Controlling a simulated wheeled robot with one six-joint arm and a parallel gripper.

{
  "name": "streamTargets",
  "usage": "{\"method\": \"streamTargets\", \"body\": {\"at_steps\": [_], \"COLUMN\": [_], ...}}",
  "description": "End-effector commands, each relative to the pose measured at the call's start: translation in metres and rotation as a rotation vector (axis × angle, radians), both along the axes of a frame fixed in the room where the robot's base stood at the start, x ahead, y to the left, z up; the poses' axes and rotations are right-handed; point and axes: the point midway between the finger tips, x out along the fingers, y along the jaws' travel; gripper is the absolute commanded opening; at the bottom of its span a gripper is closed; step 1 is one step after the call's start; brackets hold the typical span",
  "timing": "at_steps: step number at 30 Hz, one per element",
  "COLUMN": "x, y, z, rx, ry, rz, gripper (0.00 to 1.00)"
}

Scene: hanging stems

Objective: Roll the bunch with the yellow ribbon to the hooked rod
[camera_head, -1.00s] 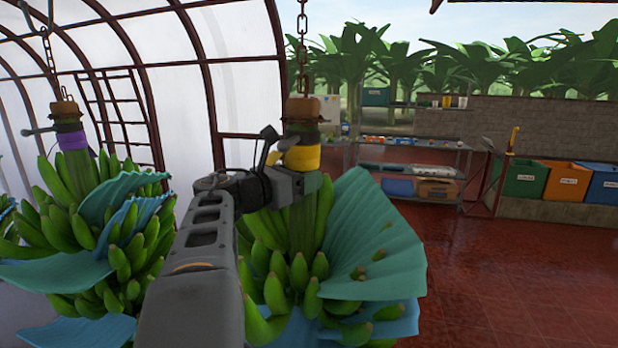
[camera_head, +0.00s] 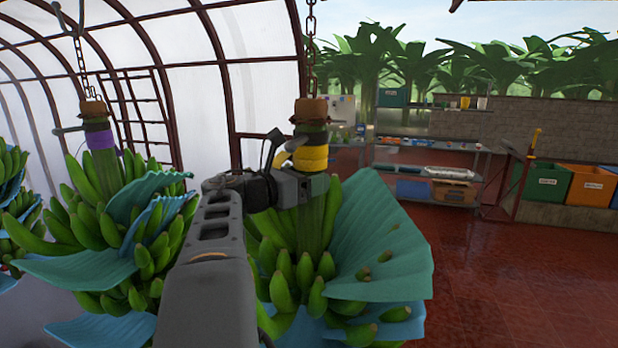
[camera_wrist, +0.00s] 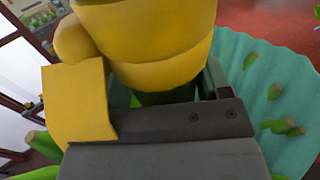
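The bunch with the yellow ribbon (camera_head: 313,156) hangs from a chain in the middle of the head view, with green bananas and a teal sheet on its right side. My gripper (camera_head: 308,187) reaches its stem just below the ribbon, with its fingers on both sides of the stem, and looks shut on it. In the wrist view the yellow ribbon (camera_wrist: 160,45) fills the top, with a loose flap at left; the fingertips are mostly hidden. A thin upright rod with a yellow upper part (camera_head: 533,148) stands at the right; I cannot make out its hook clearly.
A bunch with a purple ribbon (camera_head: 100,139) hangs close on the left, with another beyond it. A metal shelf (camera_head: 425,168) stands at the back, with green (camera_head: 541,181) and orange bins (camera_head: 591,186) at right. The red floor (camera_head: 490,270) before them is clear.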

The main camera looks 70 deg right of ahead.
Motion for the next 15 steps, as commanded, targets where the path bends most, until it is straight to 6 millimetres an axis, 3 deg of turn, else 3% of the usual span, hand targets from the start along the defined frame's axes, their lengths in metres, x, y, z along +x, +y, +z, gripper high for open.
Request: {"method": "streamTargets", "body": {"at_steps": [5, 15], "x": [-0.0004, 0.0039], "y": [0.0001, 0.0062], "z": [0.0019, 0.003], "rx": [-0.005, -0.01], "ry": [-0.002, -0.004], "rz": [0.0, 0.003], "gripper": [0.86, 0.86]}}
